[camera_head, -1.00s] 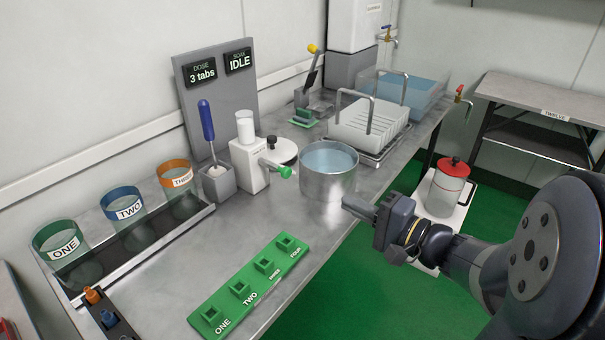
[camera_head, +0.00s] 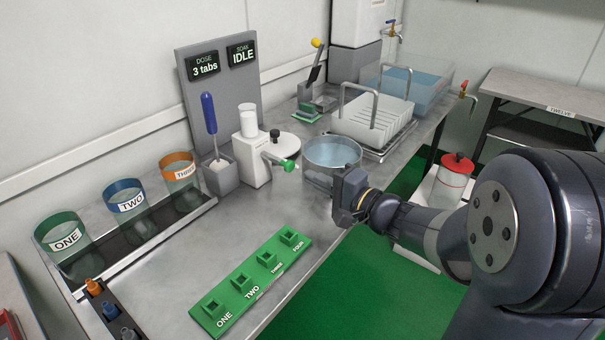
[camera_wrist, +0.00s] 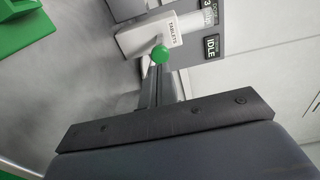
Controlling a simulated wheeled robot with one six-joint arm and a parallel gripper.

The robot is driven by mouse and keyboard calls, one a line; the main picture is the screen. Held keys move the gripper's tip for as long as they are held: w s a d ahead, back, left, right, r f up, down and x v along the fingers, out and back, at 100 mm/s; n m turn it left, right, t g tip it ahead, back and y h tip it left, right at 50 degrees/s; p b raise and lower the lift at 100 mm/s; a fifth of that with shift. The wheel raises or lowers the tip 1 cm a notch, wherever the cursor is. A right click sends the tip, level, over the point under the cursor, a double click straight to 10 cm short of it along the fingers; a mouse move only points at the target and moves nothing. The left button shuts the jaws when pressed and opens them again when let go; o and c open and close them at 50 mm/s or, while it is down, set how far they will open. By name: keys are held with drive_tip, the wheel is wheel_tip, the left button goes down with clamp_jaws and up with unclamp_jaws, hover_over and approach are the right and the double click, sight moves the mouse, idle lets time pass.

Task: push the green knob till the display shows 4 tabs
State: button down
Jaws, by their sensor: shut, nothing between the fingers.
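The white tablet dispenser (camera_head: 252,160) stands on the steel bench, with its green knob (camera_head: 289,165) sticking out to the right. The dose display (camera_head: 203,67) reads "3 tabs". My gripper (camera_head: 308,175) is shut and empty, its fingers in front of the metal pot and pointing at the knob from the right. A small gap seems to lie between fingertips and knob. In the wrist view the green knob (camera_wrist: 160,54) shows just beyond the tips of my shut fingers (camera_wrist: 154,75); contact cannot be told there.
The metal pot of water (camera_head: 333,152) stands right behind my fingers. A grey holder with a blue-handled tool (camera_head: 209,113) is left of the dispenser. A green four-socket block (camera_head: 250,283) lies in front. A white rack (camera_head: 372,122) stands behind the pot.

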sight(291, 167)
drive_tip(key=shift+x, duration=2)
drive_tip(key=shift+w+a+f+b, duration=0.2)
drive_tip(key=shift+a+b, duration=0.1)
drive_tip(key=shift+b, duration=0.25)
drive_tip(key=b+x, duration=0.3)
drive_tip(key=x, duration=0.1)
drive_tip(key=shift+a+r, duration=0.1)
drive_tip(key=shift+a, duration=0.2)
drive_tip(key=shift+w+a+r+b, duration=0.1)
drive_tip(key=shift+w+a+b, duration=0.15)
drive_tip(key=shift+b, duration=0.1)
drive_tip(key=shift+r, duration=0.2)
drive_tip(key=shift+d, duration=0.1)
